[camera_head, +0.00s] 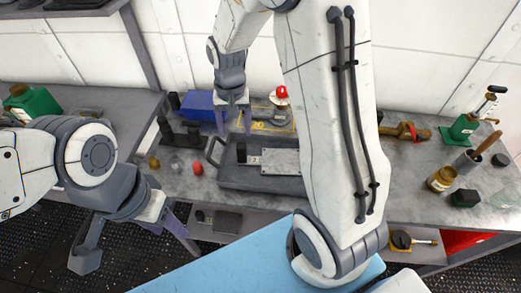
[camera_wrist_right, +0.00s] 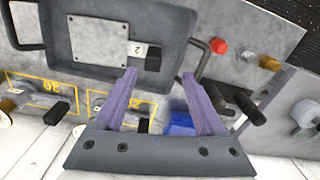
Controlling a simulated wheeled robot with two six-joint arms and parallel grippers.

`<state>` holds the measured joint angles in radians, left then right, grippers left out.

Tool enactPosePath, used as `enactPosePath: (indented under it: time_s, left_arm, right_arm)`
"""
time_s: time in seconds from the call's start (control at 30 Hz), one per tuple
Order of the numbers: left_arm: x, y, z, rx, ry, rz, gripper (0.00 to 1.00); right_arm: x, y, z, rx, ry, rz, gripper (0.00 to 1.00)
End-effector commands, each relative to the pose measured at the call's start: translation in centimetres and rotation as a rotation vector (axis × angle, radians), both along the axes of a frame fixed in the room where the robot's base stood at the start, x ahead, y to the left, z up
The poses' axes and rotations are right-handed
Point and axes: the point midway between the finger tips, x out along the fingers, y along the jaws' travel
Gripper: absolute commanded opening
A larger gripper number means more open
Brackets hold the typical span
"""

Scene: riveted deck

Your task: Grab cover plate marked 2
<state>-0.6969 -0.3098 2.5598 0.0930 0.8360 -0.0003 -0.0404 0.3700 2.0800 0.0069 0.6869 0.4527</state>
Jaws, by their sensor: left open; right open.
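The cover plate marked 2 (camera_head: 281,161) is a pale metal plate with corner screws and a black grip block at one end. It lies in a dark grey tray (camera_head: 232,177) with side handles; in the right wrist view the plate (camera_wrist_right: 95,40) and its 2 label show clearly. My right gripper (camera_head: 234,126) is open and empty at the tray's back edge. In the right wrist view its fingertips (camera_wrist_right: 158,75) point toward the black block end, apart from it. My left gripper (camera_head: 180,240) is open and empty at lower left, in front of the bench.
Yellow-outlined spots (camera_wrist_right: 55,90) with smaller plates lie behind the tray. A blue box (camera_head: 198,105), a red knob (camera_head: 197,168) and black parts stand left of it. Jars and tools crowd the right bench. My right arm hides part of the tray's right side.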

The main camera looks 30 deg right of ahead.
Motion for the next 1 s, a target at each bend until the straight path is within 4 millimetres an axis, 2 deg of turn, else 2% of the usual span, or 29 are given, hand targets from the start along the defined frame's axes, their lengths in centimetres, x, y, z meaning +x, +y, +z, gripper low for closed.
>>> enactPosePath:
  time_s: [0.03, 0.17, 0.4, 0.6, 0.83, 1.0]
  left_arm:
    - [0.0, 0.0, 0.1, 0.000, 0.000, 0.000, 0.47]
    - [0.0, 0.0, 0.3, 0.000, 0.000, 0.000, 0.47]
    - [0.0, 0.0, 0.8, 0.000, 0.000, 0.000, 0.47]
    - [0.0, 0.0, 1.2, 0.000, 0.000, 0.001, 0.47]
    - [0.0, 0.0, 2.3, 0.000, 0.000, 0.001, 0.47]
    - [0.0, 0.0, 2.5, 0.000, 0.000, 0.001, 0.47]
  right_arm:
    - [0.6, -1.2, -0.6, -0.002, 0.005, -0.043, 0.72]
    - [1.2, -2.3, -2.2, -0.005, 0.008, -0.089, 0.72]
    - [1.1, -2.2, -5.7, -0.005, 0.008, -0.088, 0.72]
    - [1.0, -2.1, -7.0, -0.005, 0.008, -0.087, 0.72]
    - [0.8, -1.7, -10.2, -0.005, 0.009, -0.087, 0.72]
    - [0.9, -1.7, -11.5, -0.005, 0.006, -0.087, 0.72]
